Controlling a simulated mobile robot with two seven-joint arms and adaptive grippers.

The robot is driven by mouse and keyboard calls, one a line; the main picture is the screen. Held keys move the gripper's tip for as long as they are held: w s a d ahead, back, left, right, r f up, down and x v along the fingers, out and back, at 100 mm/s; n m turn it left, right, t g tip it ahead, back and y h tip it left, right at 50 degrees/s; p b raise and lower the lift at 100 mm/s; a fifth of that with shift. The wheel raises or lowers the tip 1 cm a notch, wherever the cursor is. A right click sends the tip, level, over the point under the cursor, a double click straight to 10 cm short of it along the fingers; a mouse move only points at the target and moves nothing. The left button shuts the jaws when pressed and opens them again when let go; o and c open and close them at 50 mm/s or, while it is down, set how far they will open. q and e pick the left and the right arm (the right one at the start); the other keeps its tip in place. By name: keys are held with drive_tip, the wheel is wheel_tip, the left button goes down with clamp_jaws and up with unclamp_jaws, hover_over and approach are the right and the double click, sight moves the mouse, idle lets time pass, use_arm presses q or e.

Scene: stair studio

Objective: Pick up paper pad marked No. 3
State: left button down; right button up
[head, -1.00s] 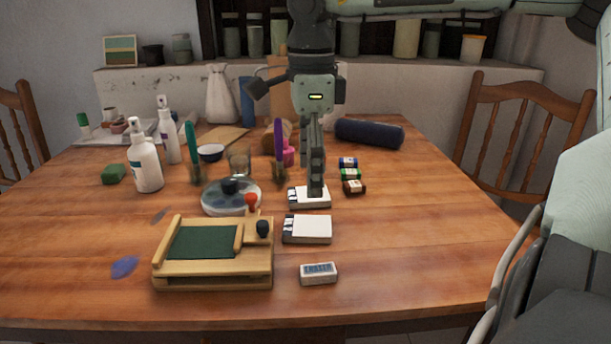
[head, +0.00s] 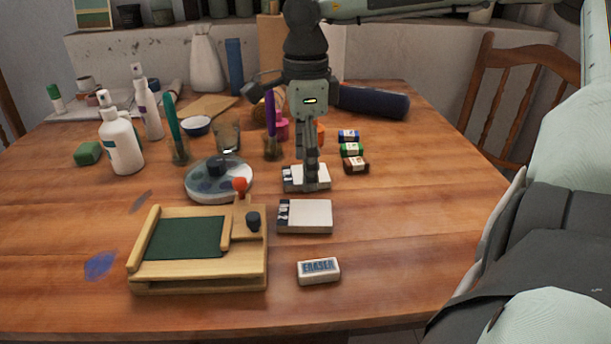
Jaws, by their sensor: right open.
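Two white paper pads with dark marked left edges lie on the table in the head view. The far pad (head: 320,172) is partly hidden behind my right gripper (head: 311,184); its marking is too small to read. My right gripper points down, open, with its fingers right at this pad; I cannot tell whether they touch it. The near pad (head: 308,217) lies in front of it, fully visible, and its mark looks like No. 2. My left gripper is out of view.
An eraser (head: 318,270) and a wooden frame with a green panel (head: 186,238) lie nearer. Cups with upright brushes stand behind. The table's right front is clear.

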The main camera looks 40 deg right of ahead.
drive_tip(key=shift+f, duration=0.4)
drive_tip(key=shift+c, duration=0.2)
drive_tip(key=c, duration=1.2)
